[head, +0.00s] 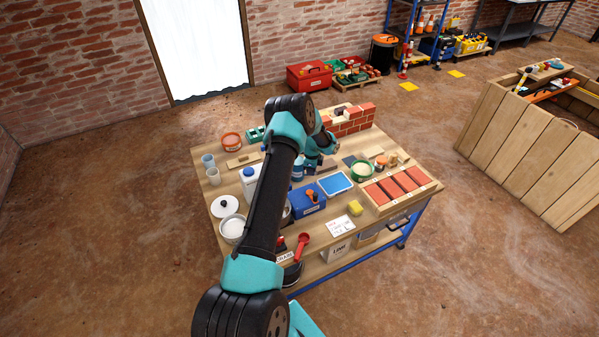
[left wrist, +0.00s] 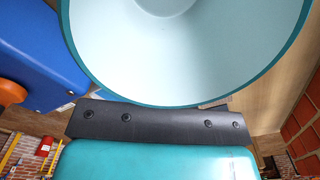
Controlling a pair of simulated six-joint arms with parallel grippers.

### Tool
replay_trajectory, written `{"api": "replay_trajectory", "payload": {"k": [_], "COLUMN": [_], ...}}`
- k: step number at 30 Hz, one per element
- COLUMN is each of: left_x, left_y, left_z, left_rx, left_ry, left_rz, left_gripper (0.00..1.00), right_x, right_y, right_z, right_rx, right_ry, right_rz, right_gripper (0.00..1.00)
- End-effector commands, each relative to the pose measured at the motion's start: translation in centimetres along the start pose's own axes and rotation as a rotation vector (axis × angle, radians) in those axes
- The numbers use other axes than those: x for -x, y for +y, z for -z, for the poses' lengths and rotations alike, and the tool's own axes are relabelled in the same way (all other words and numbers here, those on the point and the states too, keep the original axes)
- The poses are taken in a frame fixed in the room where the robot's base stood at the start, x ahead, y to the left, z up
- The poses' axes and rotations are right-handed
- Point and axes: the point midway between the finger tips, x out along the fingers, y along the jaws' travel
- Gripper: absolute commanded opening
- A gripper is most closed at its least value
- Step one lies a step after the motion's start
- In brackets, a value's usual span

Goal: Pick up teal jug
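The teal jug (left wrist: 185,40) fills the top of the left wrist view. I look into its pale, empty-looking inside past a darker teal rim. My left gripper (left wrist: 158,122) shows there as a dark bolted plate with a teal part, right beside the jug's rim; whether they touch I cannot tell. In the head view my left gripper (head: 320,150) is over the middle of the table, its fingertips too small to read. My right gripper is not seen.
A blue box (head: 305,199) with an orange item stands near the gripper; it also shows in the left wrist view (left wrist: 35,60). The wooden table (head: 235,165) is crowded: a brick wall (head: 350,122), a blue tray (head: 335,183), a brick-filled wooden frame (head: 425,178), a yellow sponge (head: 355,208).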

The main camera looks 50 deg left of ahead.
Motion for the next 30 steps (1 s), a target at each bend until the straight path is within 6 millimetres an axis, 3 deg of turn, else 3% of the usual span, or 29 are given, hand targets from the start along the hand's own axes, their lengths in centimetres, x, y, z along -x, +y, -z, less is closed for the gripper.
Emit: {"api": "replay_trajectory", "payload": {"k": [20, 30], "left_x": [0.1, 1.1], "left_y": [0.0, -0.1], "left_z": [0.0, 0.0], "left_rx": [0.000, 0.000], "left_ry": [0.000, 0.000], "left_rz": [0.001, 0.002], "left_gripper": [0.00, 0.00], "right_x": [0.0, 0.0], "right_y": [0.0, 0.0], "right_z": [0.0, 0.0], "right_rx": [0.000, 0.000], "right_ry": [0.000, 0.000], "right_rz": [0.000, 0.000], "right_gripper": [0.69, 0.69]}}
